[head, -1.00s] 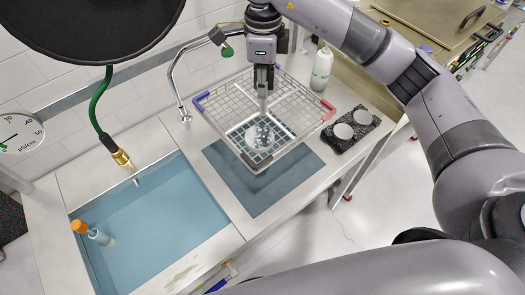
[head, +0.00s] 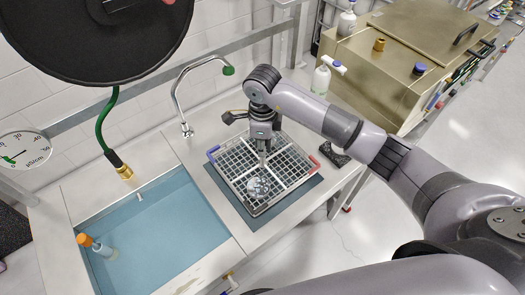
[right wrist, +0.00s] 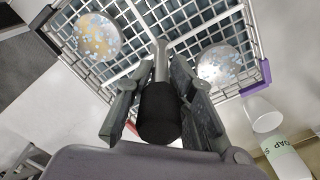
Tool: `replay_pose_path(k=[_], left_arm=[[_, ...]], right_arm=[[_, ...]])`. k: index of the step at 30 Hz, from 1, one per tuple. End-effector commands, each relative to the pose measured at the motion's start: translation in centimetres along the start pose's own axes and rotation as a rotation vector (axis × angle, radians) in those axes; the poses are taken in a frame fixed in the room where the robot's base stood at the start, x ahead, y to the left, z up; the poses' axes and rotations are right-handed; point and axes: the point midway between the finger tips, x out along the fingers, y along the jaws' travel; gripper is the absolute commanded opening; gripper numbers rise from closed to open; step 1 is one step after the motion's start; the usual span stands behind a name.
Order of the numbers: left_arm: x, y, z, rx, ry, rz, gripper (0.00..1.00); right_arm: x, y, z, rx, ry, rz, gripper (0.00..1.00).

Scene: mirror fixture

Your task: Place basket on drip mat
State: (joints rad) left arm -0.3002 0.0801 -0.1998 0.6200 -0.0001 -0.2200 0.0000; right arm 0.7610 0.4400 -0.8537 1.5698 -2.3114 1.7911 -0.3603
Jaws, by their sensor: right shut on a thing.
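The basket (head: 232,184) is a square wire tray with blue and red corner pieces. It lies over the blue-grey drip mat (head: 301,190), whose edges show along its right and near sides. I cannot tell whether it touches the mat. My right gripper (head: 262,143) is above the basket's middle, shut on its upright handle. In the right wrist view the handle's black grip (right wrist: 157,112) is between the fingers. That view also shows two round speckled discs (right wrist: 97,38) (right wrist: 220,66) in the basket; one disc (head: 258,187) shows in the head view. My left gripper is out of view.
A blue-floored sink (head: 165,235) with an orange-capped bottle (head: 103,249) is at left. A curved tap (head: 178,90) stands behind. A dark holder (head: 334,153) and a white bottle (head: 321,80) are right of the basket. A large dark disc (head: 95,35) hangs at upper left.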

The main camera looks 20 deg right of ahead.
Motion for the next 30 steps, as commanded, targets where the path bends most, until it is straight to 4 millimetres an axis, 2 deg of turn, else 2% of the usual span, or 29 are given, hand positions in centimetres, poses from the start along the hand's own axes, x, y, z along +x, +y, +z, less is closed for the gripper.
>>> replay_pose_path(k=[6, 15, 16, 25, 30], left_arm=[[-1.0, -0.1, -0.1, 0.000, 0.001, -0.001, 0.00], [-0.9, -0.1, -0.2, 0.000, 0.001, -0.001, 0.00], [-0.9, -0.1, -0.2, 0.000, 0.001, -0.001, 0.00], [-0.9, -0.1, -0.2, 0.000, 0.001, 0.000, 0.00], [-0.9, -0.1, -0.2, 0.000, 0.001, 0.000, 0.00]], right_arm=[[2.8, 0.1, 0.1, 0.001, -0.001, 0.002, 0.00], [3.5, 0.0, 0.1, -0.001, -0.002, -0.002, 0.00], [3.6, 0.1, 0.0, -0.001, 0.001, 0.000, 0.22], [3.6, 0.1, 0.0, -0.001, 0.001, 0.000, 0.42], [3.6, 0.1, 0.0, -0.001, 0.001, 0.000, 0.43]])
